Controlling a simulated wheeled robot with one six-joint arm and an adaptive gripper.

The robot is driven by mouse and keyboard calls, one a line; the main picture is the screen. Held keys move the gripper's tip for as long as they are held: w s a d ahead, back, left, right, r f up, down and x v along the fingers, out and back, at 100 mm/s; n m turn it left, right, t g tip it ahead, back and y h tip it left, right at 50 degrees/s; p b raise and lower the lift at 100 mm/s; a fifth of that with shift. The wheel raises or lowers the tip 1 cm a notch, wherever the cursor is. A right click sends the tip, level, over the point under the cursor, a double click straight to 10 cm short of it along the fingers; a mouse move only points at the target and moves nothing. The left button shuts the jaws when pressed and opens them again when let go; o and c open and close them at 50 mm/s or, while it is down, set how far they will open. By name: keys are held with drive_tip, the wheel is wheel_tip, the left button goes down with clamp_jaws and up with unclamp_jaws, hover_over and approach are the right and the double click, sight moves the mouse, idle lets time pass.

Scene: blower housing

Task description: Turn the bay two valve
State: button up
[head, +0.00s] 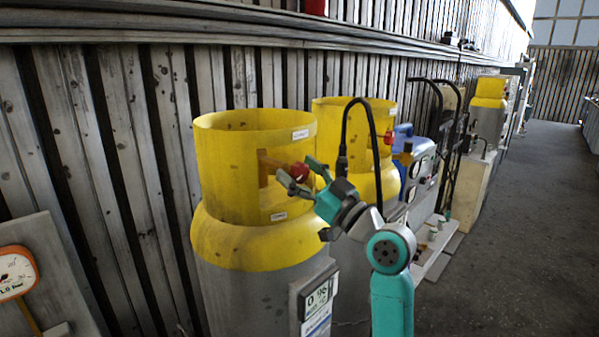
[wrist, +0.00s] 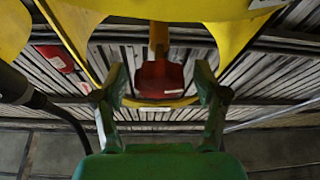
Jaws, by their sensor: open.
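A tall grey cylinder with a yellow collar (head: 225,150) stands at the centre left in the head view. Inside the collar's opening is a valve with a red handle (head: 299,172). The red handle also shows in the wrist view (wrist: 160,78), hanging from a yellow-orange stem (wrist: 158,38). My gripper (head: 303,175) is at the collar's opening. In the wrist view my gripper (wrist: 160,88) is open, with one green finger on each side of the red handle. I cannot tell whether either finger touches it. The bay label is too small to read.
A second yellow-collared cylinder (head: 352,112) stands just behind, with a blue and grey machine (head: 421,163) and a hand truck (head: 447,125) beyond. A dial gauge (head: 14,273) is at the far left. A ribbed wall runs behind; the floor (head: 520,240) at the right is clear.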

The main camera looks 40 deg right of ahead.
drive_tip(key=c, duration=1.2)
drive_tip(key=shift+o, duration=0.2)
drive_tip(key=shift+m+h, duration=0.4)
drive_tip(key=shift+m, duration=0.1)
drive_tip(key=m+h, duration=0.1)
drive_tip(key=m, duration=0.2)
drive_tip(key=m+h, duration=0.2)
drive_tip(key=m, duration=0.1)
drive_tip(key=shift+m+h, duration=0.3)
drive_tip(key=m+g+h, duration=0.1)
drive_tip(key=m, duration=0.2)
drive_tip(key=m+g+h, duration=0.1)
drive_tip(key=m+h, duration=0.1)
drive_tip(key=m, duration=0.2)
drive_tip(key=m+g, duration=0.1)
drive_tip(key=m, duration=0.2)
drive_tip(key=m+g+h, duration=0.1)
drive_tip(key=m, duration=0.2)
drive_tip(key=shift+d+m, duration=0.1)
drive_tip(key=shift+m, duration=0.2)
drive_tip(key=m+g, duration=0.1)
drive_tip(key=m, duration=0.1)
drive_tip(key=m+g, duration=0.1)
drive_tip(key=m, duration=0.2)
drive_tip(key=shift+f+y, duration=0.2)
drive_tip(key=shift+y, duration=0.1)
